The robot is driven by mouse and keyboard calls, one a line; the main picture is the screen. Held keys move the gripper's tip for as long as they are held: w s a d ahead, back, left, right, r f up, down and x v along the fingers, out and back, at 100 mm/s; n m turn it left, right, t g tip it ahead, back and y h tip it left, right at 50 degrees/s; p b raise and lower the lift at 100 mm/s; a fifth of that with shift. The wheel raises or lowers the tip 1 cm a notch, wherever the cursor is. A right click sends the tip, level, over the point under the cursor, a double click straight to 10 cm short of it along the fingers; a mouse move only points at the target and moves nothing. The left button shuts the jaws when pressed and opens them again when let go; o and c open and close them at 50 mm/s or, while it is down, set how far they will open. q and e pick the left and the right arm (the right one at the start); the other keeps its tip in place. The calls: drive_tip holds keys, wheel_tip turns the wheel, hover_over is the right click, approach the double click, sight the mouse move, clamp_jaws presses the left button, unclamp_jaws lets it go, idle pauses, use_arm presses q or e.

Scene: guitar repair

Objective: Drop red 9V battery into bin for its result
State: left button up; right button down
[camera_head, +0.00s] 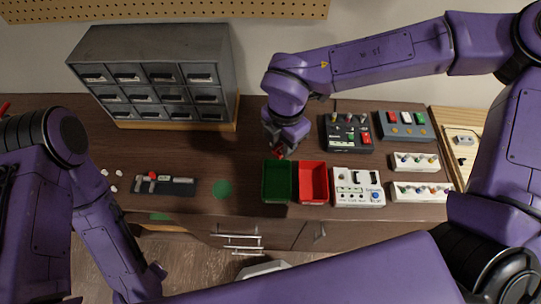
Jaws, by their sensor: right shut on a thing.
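My right gripper (279,149) is shut on the small red battery (277,154), which is partly hidden by the fingers. It holds the battery just above the back edge of the green bin (277,201). The red bin (313,203) stands right beside the green bin, to its right. Both bins look empty from here. My left arm comes in at the left and runs down to the bottom edge; its gripper is not in view.
A dark tester-like device (165,186) with a red part lies at the left of the bench. A grey drawer cabinet (165,45) stands behind. Several pedals, including a white one (357,198), fill the right side.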

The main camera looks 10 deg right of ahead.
drive_tip(key=shift+f, duration=0.15)
drive_tip(key=f+b, duration=0.1)
drive_tip(key=f, duration=0.1)
drive_tip(key=f+b, duration=0.1)
drive_tip(key=b, duration=0.1)
drive_tip(key=s+f+b, duration=0.1)
drive_tip(key=f+b, duration=0.1)
drive_tip(key=shift+d+f, duration=0.1)
drive_tip(key=shift+f, duration=0.25)
drive_tip(key=c, duration=1.2)
unclamp_jaws()
drive_tip(key=shift+s+r, duration=0.2)
drive_tip(key=shift+c, duration=0.2)
drive_tip(key=o, duration=0.4)
drive_tip(key=shift+s+r, duration=0.15)
drive_tip(key=shift+s, duration=0.2)
use_arm(q)
wheel_tip(320, 180, down, 7)
drive_tip(key=s+b, duration=0.1)
drive_tip(key=b, duration=0.1)
drive_tip(key=shift+s+r, duration=0.15)
drive_tip(key=shift+s, duration=0.1)
use_arm(e)
drive_tip(key=shift+o, duration=0.2)
wheel_tip(320, 180, up, 10)
drive_tip(key=shift+w+r, duration=0.2)
